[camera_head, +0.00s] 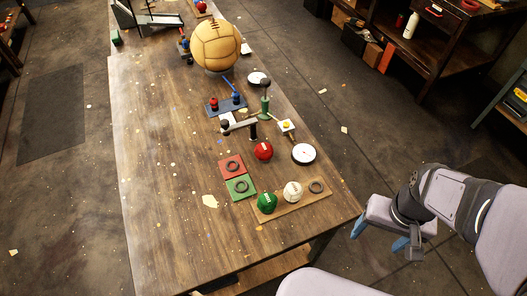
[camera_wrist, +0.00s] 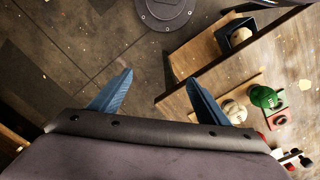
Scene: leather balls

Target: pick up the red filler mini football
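The red mini football (camera_head: 263,150) rests on the wooden table (camera_head: 165,170), just right of a red square mat and below a lever-like stand. In the wrist view I cannot pick it out with certainty. My gripper (camera_head: 379,233) is off the table's right edge, to the lower right of the red ball and well apart from it. In the wrist view my gripper (camera_wrist: 160,82) has its two blue fingers spread wide with nothing between them; it is open and empty.
A green ball (camera_head: 267,202) and a white ball (camera_head: 292,192) sit on a wooden strip (camera_head: 318,197) near the table corner. A red mat (camera_head: 231,167), green mat (camera_head: 240,188) and white disc (camera_head: 304,154) lie near the red ball. A large tan ball (camera_head: 215,45) stands farther back.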

